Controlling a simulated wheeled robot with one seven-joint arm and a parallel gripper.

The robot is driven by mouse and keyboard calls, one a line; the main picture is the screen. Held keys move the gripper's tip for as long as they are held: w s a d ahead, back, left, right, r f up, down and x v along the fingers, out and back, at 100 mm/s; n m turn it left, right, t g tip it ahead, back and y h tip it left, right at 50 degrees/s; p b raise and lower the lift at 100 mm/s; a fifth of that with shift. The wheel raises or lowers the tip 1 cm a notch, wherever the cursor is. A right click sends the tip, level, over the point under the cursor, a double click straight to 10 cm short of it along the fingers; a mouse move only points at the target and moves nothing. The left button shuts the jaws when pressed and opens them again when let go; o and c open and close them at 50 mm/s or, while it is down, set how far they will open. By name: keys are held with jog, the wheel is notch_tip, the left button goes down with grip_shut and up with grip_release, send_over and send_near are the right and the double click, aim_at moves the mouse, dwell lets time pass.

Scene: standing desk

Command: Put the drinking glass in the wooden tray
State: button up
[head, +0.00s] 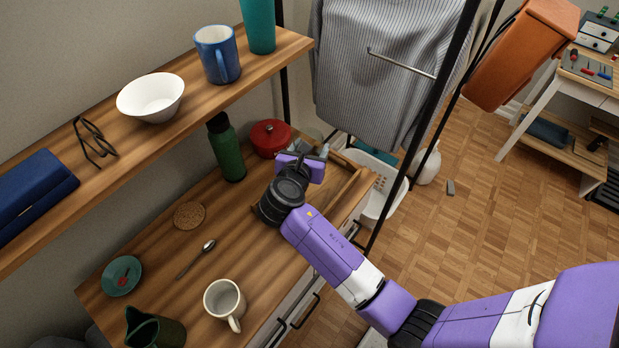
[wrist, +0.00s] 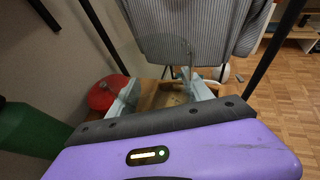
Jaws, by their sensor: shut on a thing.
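The wooden tray (head: 346,187) lies at the far right end of the desk, partly hidden under my wrist. My gripper (head: 313,148) is over the tray's far side, shut on the clear drinking glass (head: 311,135). The glass is faint and mostly hidden by my gripper in the head view. In the wrist view, the pale fingers of my gripper (wrist: 165,92) show beyond the purple housing, with tray wood behind them. I cannot tell whether the glass touches the tray floor.
A red pot (head: 271,138) and a green bottle (head: 227,148) stand close to the left of my gripper. A white mug (head: 225,303), spoon (head: 196,259), cork coaster (head: 189,215) and teal saucer (head: 122,276) are on the desk. A shelf (head: 185,105) overhangs the back.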

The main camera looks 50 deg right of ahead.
notch_tip(320, 180, down, 12)
jog(key=shift+f+b, duration=0.25)
jog(key=shift+b, duration=0.3)
jog(key=shift+f, duration=0.1)
jog(key=o, duration=1.7)
jog(key=v, duration=1.2)
jog(key=shift+a, duration=0.1)
